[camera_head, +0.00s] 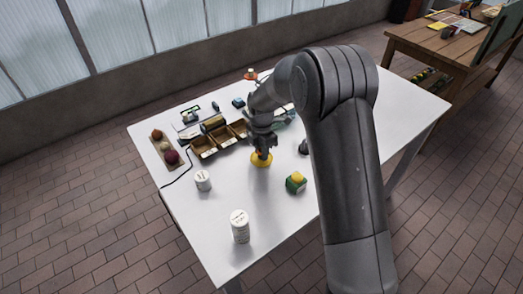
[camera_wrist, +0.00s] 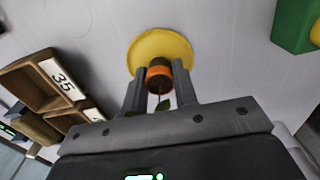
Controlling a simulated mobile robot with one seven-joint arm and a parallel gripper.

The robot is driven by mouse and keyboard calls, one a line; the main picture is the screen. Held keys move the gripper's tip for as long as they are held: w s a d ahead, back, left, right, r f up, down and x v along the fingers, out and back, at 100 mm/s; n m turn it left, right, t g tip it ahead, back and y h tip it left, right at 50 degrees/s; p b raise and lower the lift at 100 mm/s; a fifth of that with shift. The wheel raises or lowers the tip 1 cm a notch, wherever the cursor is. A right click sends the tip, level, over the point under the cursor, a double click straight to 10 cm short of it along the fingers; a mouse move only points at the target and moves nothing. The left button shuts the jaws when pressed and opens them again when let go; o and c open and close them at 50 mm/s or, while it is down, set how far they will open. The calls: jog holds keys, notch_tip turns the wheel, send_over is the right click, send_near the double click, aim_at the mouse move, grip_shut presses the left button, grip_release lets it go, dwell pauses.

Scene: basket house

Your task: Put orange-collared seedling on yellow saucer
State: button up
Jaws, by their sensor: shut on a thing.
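The yellow saucer (camera_wrist: 160,45) lies on the white table, and in the head view it shows below my gripper (camera_head: 262,152). In the wrist view my gripper (camera_wrist: 160,92) is shut on the orange-collared seedling (camera_wrist: 158,73). The seedling has a dark brown pot part, an orange collar and a few green leaves between the fingers. It is over the near part of the saucer in the wrist view. I cannot tell whether its base touches the saucer. In the head view the seedling is mostly hidden by the gripper.
A green block with a yellow top (camera_head: 296,182) stands right of the saucer. Brown open boxes (camera_head: 204,146) stand to the left, one labelled 35 in the wrist view. White canisters (camera_head: 240,226) stand nearer the front edge. The table between them is clear.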

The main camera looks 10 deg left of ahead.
jog(key=o, duration=0.9)
jog(key=shift+o, duration=0.2)
